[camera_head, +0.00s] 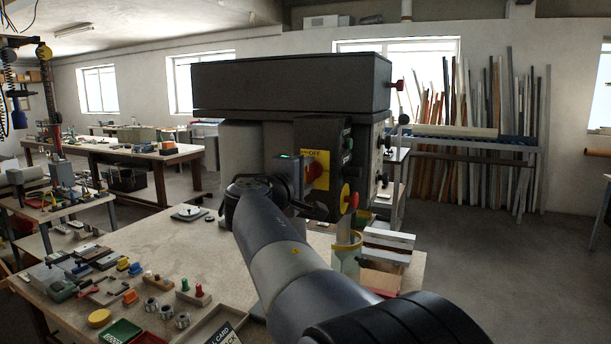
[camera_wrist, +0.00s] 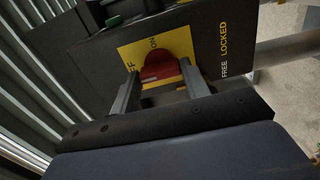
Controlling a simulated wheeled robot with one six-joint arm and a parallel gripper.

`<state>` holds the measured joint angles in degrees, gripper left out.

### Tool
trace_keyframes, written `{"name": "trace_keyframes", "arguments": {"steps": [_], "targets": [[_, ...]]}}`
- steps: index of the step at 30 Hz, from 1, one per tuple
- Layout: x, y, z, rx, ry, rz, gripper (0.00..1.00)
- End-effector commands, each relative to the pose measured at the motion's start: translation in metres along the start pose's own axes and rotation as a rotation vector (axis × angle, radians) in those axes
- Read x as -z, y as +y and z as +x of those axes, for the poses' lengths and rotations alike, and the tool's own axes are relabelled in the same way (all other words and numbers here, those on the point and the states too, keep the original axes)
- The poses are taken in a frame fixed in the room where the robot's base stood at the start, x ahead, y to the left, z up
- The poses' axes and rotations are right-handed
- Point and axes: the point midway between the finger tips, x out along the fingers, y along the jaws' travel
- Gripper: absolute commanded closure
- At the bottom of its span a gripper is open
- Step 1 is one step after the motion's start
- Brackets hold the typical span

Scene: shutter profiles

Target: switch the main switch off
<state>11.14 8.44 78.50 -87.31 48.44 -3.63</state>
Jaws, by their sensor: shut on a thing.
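The main switch is a red rotary knob (camera_wrist: 160,68) on a yellow plate (camera_wrist: 128,50) fixed to the dark machine housing. ON is printed above the knob in the wrist view, and part of OFF shows to its left. My gripper (camera_wrist: 160,76) has its two grey fingers on either side of the red knob, shut on it. In the head view the knob (camera_head: 314,172) and yellow plate (camera_head: 321,157) show at the machine's front, with my gripper (camera_head: 304,174) against them. I cannot tell clearly which mark the knob points to.
FREE and LOCKED are printed on the housing (camera_wrist: 228,45) right of the plate. Other red and green controls sit beside the switch. The bench (camera_head: 215,262) below my arm holds several small parts and trays. A rack of profiles (camera_head: 480,140) stands at the back right.

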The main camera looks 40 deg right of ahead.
Motion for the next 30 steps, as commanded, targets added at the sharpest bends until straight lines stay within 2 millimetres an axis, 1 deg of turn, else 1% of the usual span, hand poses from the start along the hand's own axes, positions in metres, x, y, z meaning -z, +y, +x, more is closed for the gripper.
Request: {"name": "trace_keyframes", "arguments": {"steps": [10, 11, 18, 26, 28, 30], "targets": [[0.0, -0.001, 0.0, 0.001, 0.0, -0.025, 0.79], [0.0, -0.001, 0.0, 0.001, 0.0, -0.025, 0.54], [0.0, -0.001, 0.0, 0.001, 0.0, -0.024, 0.35], [0.0, -0.001, -0.002, 0.0, 0.0, -0.023, 0.35], [0.0, -0.001, -0.006, -0.001, 0.001, -0.022, 0.35], [0.001, -0.002, -0.015, -0.001, 0.003, -0.022, 0.35]]}}
